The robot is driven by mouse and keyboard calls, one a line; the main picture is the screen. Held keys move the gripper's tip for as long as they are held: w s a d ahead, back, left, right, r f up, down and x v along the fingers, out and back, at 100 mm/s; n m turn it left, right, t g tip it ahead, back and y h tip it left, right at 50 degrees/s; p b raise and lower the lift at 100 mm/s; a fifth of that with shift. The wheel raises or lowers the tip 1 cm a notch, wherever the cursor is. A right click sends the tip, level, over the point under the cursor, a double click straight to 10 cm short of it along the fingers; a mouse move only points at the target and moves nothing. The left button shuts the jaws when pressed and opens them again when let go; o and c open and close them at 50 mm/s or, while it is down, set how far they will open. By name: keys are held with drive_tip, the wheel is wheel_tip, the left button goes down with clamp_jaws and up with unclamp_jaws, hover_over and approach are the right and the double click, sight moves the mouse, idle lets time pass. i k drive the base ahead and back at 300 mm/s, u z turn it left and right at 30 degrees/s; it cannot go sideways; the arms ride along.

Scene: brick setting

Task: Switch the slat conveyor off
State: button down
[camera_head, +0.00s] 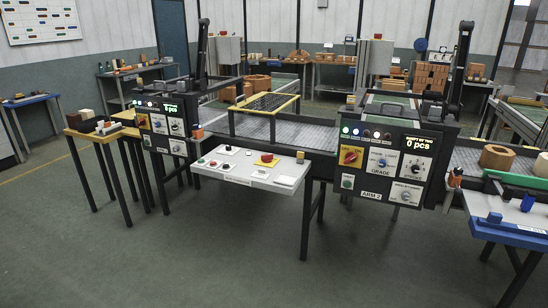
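A grey conveyor bed (312,134) runs between two dark machine stations in the middle; I cannot make out its slats. In front of it a white control desk (236,179) carries small buttons and a red control on a yellow plate (267,159). The right station's panel (385,162) has a red-and-yellow rotary switch (351,156), knobs, lit lamps and a display reading "0 pcs". The left station's panel (164,128) has a similar yellow switch (143,121) and a lit display. Which control belongs to the slat conveyor is not readable. My gripper is not in view.
A wooden table (98,132) stands at the left, and a white-topped table with blue edges (512,222) at the right. A yellow-framed dark grid (264,103) lies over the conveyor. The green floor in front (190,255) is clear.

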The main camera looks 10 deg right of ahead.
sight(266, 159)
drive_tip(key=u, duration=0.6)
drive_tip(key=i, duration=1.35)
drive_tip(key=u, duration=0.25)
